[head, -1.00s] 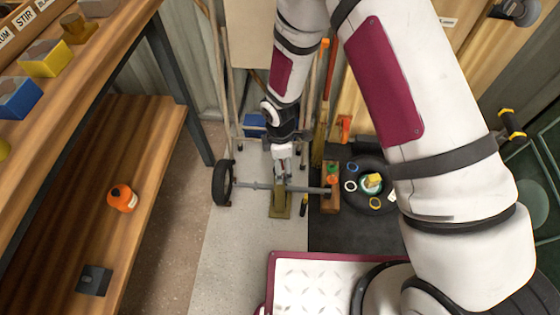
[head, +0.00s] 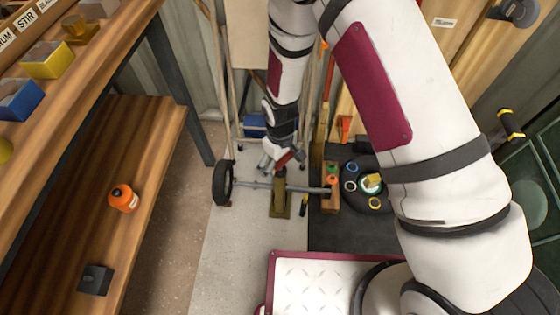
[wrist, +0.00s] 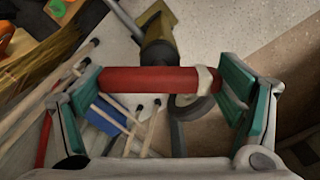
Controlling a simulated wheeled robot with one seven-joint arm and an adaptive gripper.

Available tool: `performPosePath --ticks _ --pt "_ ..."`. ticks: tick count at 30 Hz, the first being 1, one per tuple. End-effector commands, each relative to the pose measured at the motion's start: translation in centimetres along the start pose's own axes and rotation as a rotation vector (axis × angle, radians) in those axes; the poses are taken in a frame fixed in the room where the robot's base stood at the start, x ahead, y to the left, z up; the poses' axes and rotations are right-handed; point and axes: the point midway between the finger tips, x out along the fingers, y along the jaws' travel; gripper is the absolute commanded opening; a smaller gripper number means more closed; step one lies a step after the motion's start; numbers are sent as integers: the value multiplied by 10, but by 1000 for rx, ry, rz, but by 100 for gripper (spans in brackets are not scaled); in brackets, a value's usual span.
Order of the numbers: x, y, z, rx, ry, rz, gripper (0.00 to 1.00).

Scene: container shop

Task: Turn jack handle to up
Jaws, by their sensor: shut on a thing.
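The jack has an olive body (head: 279,198) on the floor, under a grey axle bar. Its red handle (head: 284,159) shows at my gripper, slanted up to the right. My gripper (head: 282,161) is just above the jack body. In the wrist view the red handle (wrist: 160,80) spans the space between the two teal finger pads of my gripper (wrist: 165,95), and the gripper is shut on it. The olive jack part (wrist: 158,40) lies just beyond the handle. The handle's ends are partly hidden by the fingers.
A black wheel (head: 222,183) is on the axle's left end, and a wooden block (head: 330,192) is near its right end. A black tyre (head: 357,203) with small items lies right. A wooden shelf (head: 70,200) stands left. Brooms and poles lean behind.

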Motion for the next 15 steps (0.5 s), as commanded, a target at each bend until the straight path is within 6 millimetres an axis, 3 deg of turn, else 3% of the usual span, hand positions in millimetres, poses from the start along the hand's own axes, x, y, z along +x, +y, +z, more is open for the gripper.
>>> performPosePath --ticks 15 --pt "-1 0 -1 491 2 1 59"
